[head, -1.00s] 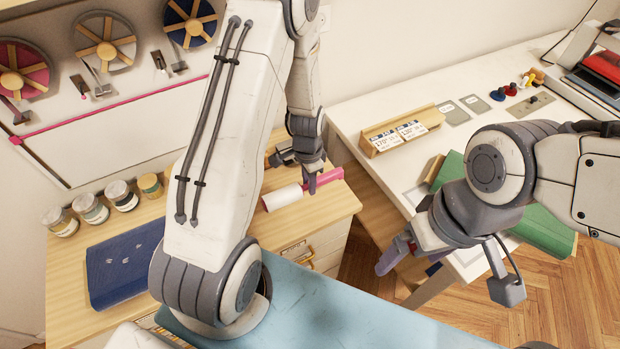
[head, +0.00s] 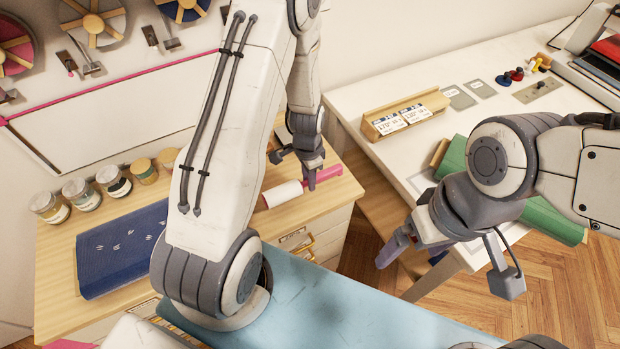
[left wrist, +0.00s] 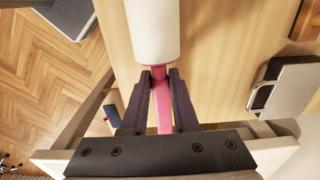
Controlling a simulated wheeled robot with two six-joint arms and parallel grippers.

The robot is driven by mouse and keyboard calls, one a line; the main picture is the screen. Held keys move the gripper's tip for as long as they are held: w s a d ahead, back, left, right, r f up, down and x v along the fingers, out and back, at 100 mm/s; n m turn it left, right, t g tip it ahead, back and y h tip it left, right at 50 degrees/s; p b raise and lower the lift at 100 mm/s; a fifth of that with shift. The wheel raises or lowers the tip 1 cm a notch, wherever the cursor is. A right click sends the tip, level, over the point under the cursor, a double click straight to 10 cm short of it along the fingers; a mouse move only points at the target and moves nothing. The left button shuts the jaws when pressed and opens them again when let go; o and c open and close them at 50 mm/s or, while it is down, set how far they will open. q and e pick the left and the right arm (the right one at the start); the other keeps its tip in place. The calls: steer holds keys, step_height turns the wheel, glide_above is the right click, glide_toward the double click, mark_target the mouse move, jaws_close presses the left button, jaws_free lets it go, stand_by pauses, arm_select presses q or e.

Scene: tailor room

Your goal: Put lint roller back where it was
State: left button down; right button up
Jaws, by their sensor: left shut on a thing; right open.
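The lint roller (head: 284,194) has a white roll and a pink handle. It is at the right end of the wooden cabinet top (head: 352,188) in the head view. My left gripper (head: 312,182) is shut on its pink handle. In the left wrist view the handle lies between both fingers (left wrist: 160,88), and the white roll (left wrist: 152,28) points away from the palm. Whether the roller touches the wood is hard to tell. My right gripper (head: 398,245) is open and empty, in front of the white table.
A blue patterned cloth (head: 122,248) and several jars (head: 82,194) stand on the cabinet's left part. A white table (head: 400,165) at the right holds a card stand (head: 405,115) and a green fabric roll (head: 545,215). A light blue board (head: 330,300) is in front.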

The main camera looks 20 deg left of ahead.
arm_select(q)
steer(key=shift+f+b, duration=1.15)
steer(key=shift+f, duration=0.15)
steer(key=c, duration=0.6)
jaws_free()
steer(key=shift+r, duration=0.1)
